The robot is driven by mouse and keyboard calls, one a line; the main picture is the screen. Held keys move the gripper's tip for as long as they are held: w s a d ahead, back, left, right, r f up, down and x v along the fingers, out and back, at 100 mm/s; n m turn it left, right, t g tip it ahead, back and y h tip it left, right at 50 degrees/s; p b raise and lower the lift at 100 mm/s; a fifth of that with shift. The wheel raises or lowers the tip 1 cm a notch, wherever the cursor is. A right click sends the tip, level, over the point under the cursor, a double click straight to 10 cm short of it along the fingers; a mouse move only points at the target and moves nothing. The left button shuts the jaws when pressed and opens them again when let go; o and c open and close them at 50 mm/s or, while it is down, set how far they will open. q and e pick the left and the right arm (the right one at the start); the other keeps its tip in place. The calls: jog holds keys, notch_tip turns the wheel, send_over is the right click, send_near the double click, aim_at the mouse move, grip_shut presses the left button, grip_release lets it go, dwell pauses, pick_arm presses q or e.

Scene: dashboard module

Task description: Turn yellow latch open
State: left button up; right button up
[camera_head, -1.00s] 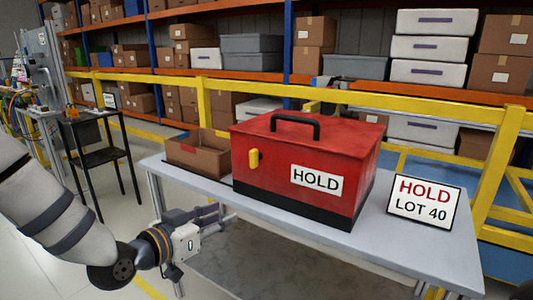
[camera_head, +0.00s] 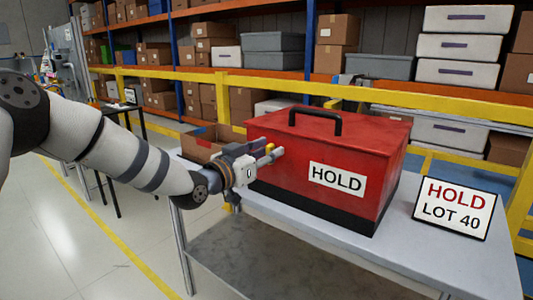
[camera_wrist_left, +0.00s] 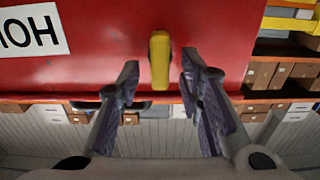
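The red box (camera_head: 378,160) with a black top handle and a HOLD label stands on the grey table. The yellow latch (camera_wrist_left: 160,60) is on its red face. In the left wrist view it is a long, narrow bar standing along the picture's vertical. In the head view only a small yellow bit of the latch (camera_head: 269,148) shows by my fingers. My left gripper (camera_head: 276,152) is at the box's left front. In the left wrist view its fingers (camera_wrist_left: 158,82) are spread apart on either side of the latch, with gaps on both sides. My right gripper is out of view.
A HOLD LOT 40 sign (camera_head: 454,207) stands on the table (camera_head: 400,258) right of the box. An open cardboard box (camera_head: 198,148) is behind my left gripper. A yellow rail (camera_head: 440,104) and stocked shelves run behind the table.

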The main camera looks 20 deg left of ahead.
pick_arm(q)
grip_shut()
jog(key=shift+n, duration=0.3)
jog(key=n, duration=0.3)
jog(key=shift+a+f+n, duration=0.15)
jog(key=shift+a+n, duration=0.1)
jog(key=shift+n, duration=0.05)
jog(key=n+b, duration=0.1)
jog(key=n, duration=0.3)
jog(key=f+n+b, duration=0.1)
jog(key=n, duration=0.4)
jog(key=n+b, duration=0.2)
jog(key=n, duration=0.2)
jog(key=shift+w+a+f+n, duration=0.15)
jog(key=shift+w+a+n, duration=0.05)
jog(key=shift+a+n, duration=0.1)
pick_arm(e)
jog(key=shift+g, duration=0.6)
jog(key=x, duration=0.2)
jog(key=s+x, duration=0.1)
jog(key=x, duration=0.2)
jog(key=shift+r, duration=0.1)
